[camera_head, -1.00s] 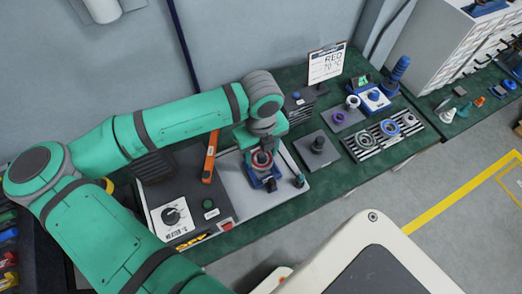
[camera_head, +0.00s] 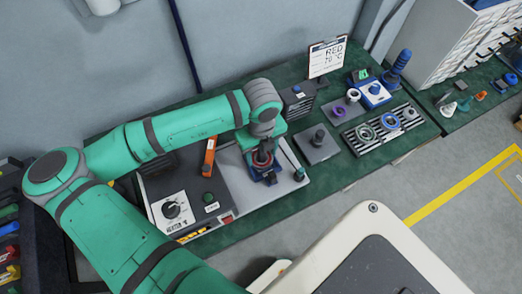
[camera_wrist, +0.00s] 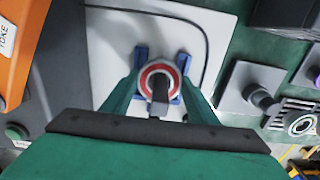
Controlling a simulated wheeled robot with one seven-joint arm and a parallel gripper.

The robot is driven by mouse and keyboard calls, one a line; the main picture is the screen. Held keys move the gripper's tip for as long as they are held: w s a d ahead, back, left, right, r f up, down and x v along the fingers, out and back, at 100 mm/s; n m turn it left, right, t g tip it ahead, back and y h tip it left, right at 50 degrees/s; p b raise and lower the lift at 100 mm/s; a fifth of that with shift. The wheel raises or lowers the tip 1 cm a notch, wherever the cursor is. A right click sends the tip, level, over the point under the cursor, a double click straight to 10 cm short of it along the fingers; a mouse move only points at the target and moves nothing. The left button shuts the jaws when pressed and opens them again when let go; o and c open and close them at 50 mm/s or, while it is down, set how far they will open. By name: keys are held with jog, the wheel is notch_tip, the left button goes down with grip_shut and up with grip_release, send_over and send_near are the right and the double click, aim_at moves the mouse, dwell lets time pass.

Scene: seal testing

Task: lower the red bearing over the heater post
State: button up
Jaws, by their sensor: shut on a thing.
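The red bearing (camera_wrist: 147,73) is a red ring with a pale rim, gripped between the two green fingers of my gripper (camera_wrist: 160,85) in the wrist view. A dark post (camera_wrist: 159,96) shows through the ring's middle and sticks up toward the camera, so the bearing appears to be around it. How far down the post it sits is hard to tell. Blue supports (camera_wrist: 140,54) show below the ring on both sides. In the head view the bearing (camera_head: 262,159) is small, above the blue base (camera_head: 270,180), partly hidden by my gripper (camera_head: 262,151).
The heater box (camera_head: 171,208) with its dial is to the left. A grey plate with a post (camera_head: 318,144) and a striped rack (camera_head: 364,134) with rings are to the right. A sign (camera_head: 326,58) reads RED 70 °C.

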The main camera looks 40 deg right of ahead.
jog(key=shift+s+f, duration=0.15)
jog(key=shift+f, duration=0.1)
dwell(0.4)
jog(key=o, duration=1.4)
jog(key=shift+s+f, duration=0.1)
jog(key=shift+c, duration=0.2)
jog(key=shift+r, duration=5.6)
